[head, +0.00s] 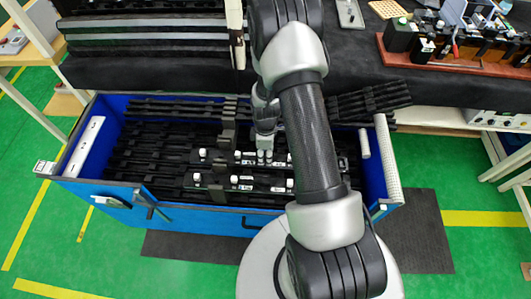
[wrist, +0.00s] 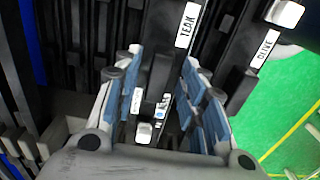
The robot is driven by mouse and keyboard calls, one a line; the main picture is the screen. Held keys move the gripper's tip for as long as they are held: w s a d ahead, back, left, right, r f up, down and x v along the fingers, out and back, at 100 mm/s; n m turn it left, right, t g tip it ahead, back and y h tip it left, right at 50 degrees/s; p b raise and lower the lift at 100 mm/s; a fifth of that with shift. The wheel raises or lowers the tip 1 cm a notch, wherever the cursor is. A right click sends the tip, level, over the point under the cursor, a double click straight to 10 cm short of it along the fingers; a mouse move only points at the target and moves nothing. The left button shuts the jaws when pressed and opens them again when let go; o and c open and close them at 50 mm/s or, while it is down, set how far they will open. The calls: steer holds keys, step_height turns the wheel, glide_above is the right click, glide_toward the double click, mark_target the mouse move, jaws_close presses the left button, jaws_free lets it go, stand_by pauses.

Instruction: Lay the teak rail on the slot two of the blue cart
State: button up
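The teak rail (wrist: 161,75), black with a white TEAK label (wrist: 187,25), lies between the two blue-padded fingers of my gripper (wrist: 161,58) in the wrist view. The fingers stand apart on either side of its raised block, with narrow gaps showing; contact lower down is hidden. In the head view my gripper (head: 265,128) is low over the black rails inside the blue cart (head: 225,221). My arm covers part of the cart's right side there. I cannot make out which slot is slot two.
A rail labelled OLIVE (wrist: 240,88) lies right of the teak rail in the wrist view. Several black rails fill the cart between its raised walls. A dark bench (head: 150,72) runs behind it, with a red-brown tray (head: 450,62) of items at right.

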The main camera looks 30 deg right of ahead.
step_height(320, 180, up, 12)
steer(key=p, duration=0.4)
step_height(320, 180, up, 9)
steer(key=m, duration=0.2)
glide_above(265, 155)
steer(key=a, duration=0.2)
steer(key=s+a+r+m+t, duration=0.1)
steer(key=s+a+r+m, duration=0.1)
steer(key=r, duration=0.4)
steer(key=s+a+r+m+t, duration=0.1)
steer(key=s+a+r, duration=0.15)
steer(key=r, duration=0.35)
steer(key=s+a+r+m+t, duration=0.1)
steer(key=s+a+r+m, duration=0.2)
steer(key=s+r, duration=0.2)
steer(key=s+a+r+m+t, duration=0.1)
steer(key=s+r, duration=0.4)
steer(key=s, duration=0.5)
steer(key=shift+s+a+r+m+t+b, duration=0.2)
steer(key=shift+a+m+t+b, duration=0.1)
steer(key=shift+a+m, duration=0.7)
steer(key=shift+w+d, duration=0.1)
